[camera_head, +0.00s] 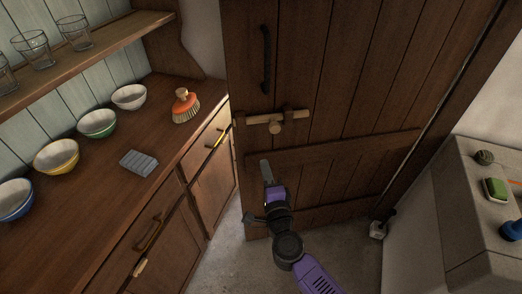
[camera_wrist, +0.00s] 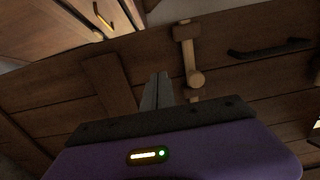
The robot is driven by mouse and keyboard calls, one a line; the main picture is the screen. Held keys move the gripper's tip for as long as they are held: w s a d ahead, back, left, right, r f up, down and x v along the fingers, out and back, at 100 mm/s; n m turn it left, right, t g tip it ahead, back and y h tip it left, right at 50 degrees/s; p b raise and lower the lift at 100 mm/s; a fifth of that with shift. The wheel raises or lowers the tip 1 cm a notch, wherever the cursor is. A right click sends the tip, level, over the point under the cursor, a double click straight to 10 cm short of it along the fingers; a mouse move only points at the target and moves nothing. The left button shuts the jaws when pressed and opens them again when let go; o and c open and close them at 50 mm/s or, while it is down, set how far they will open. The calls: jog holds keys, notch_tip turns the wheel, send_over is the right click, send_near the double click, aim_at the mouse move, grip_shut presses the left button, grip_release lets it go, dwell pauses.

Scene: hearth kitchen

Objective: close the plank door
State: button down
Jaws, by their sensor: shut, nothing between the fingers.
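The plank door (camera_head: 350,75) is dark wood and stands in the middle of the head view, its left edge close to the cabinet and a strip of floor showing between them. It bears a dark vertical handle (camera_head: 266,58) and a pale wooden latch (camera_head: 292,118) with a round knob. My gripper (camera_head: 266,163) is shut and empty, in front of the door's lower left part, below the latch. In the wrist view the shut fingers (camera_wrist: 155,88) point at the planks, beside the latch (camera_wrist: 190,60) and the handle (camera_wrist: 268,48). I cannot tell whether they touch the door.
A wooden cabinet (camera_head: 75,215) on the left carries several bowls, an orange brush (camera_head: 184,106) and a grey slab (camera_head: 139,162). Glasses stand on a shelf (camera_head: 95,55) above. A pale stone counter (camera_head: 455,215) stands right. A small object (camera_head: 378,229) is on the floor by the door.

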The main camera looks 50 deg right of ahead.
aim_at(255, 131)
jog(key=x, duration=1.3)
jog(key=shift+d, duration=0.1)
jog(key=shift+w, duration=0.15)
